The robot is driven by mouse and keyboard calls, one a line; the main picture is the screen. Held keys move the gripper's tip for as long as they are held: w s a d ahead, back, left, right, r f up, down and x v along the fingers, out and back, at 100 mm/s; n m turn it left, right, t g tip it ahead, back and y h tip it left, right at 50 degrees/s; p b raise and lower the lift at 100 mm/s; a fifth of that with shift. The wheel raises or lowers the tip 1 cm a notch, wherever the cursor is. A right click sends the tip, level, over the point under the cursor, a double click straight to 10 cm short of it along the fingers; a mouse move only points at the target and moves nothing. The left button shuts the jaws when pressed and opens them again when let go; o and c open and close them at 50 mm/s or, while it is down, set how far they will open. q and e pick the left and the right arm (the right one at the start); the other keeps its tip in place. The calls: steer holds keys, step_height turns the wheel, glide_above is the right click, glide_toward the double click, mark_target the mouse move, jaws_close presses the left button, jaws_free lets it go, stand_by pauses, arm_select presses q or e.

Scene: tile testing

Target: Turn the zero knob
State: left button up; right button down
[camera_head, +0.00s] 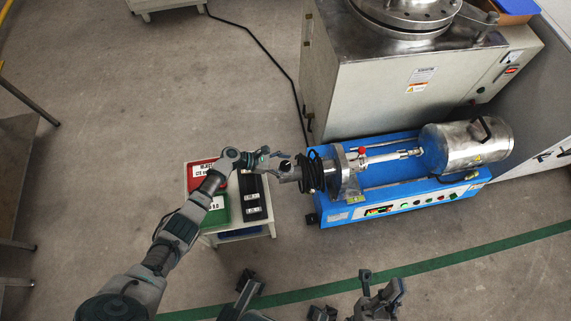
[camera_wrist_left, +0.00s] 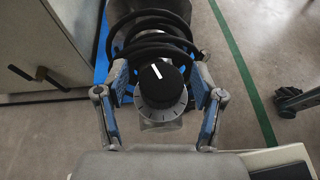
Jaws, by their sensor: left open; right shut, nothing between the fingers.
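The zero knob (camera_wrist_left: 161,85) is a round black dial with a white pointer line, on a grey graduated collar at the end of a cylinder wrapped by a black coiled cable. The pointer tilts slightly left of straight up in the left wrist view. In the head view, the knob end (camera_head: 285,166) sits at the left end of the blue machine (camera_head: 405,185). My left gripper (camera_head: 272,160) is open there; in the left wrist view its blue-padded fingers (camera_wrist_left: 160,76) flank the knob, with contact unclear. My right gripper (camera_head: 383,288) is shut and empty at the lower edge, away from the machine.
A small white cart (camera_head: 210,236) with red and green bins and black boxes stands left of the machine, below my left arm. A large grey machine (camera_head: 400,95) stands behind the blue one. A green floor line (camera_head: 440,257) crosses in front; floor there is open.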

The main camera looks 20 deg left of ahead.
arm_select(q)
steer(key=v, duration=1.2)
